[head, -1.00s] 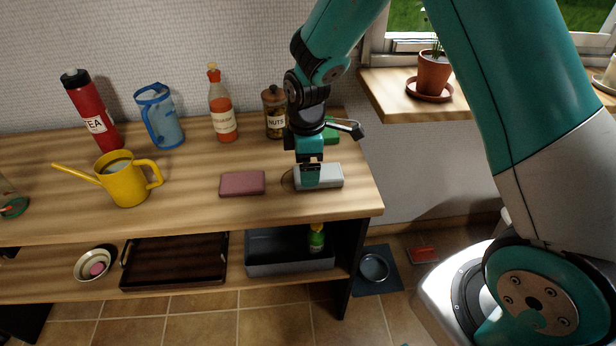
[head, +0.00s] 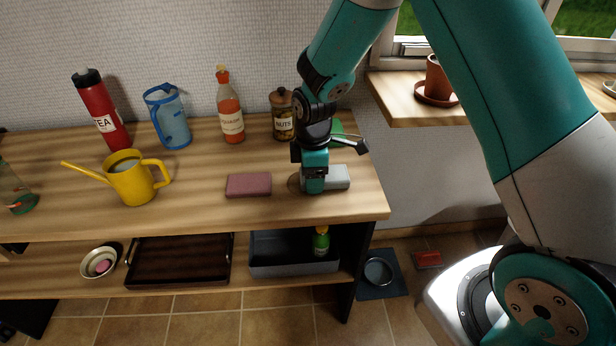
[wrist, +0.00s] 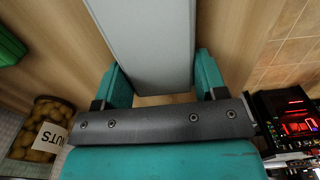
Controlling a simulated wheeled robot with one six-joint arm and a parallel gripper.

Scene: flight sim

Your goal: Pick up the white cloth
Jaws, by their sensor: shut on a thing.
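The white cloth (head: 338,177) is a pale grey-white folded block at the right end of the wooden table top. My gripper (head: 314,187) points down over its left part and hides some of it. In the wrist view the cloth (wrist: 150,40) lies between the two teal fingers of my gripper (wrist: 162,80), which are shut on it. The cloth looks level and at table height; I cannot tell whether it is clear of the wood.
A pink folded cloth (head: 248,185) lies just left. The nuts jar (head: 283,118) and a green item (head: 337,132) stand behind. A sauce bottle (head: 231,115), blue jug (head: 168,118) and yellow watering can (head: 132,182) are farther left. The table's front strip is clear.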

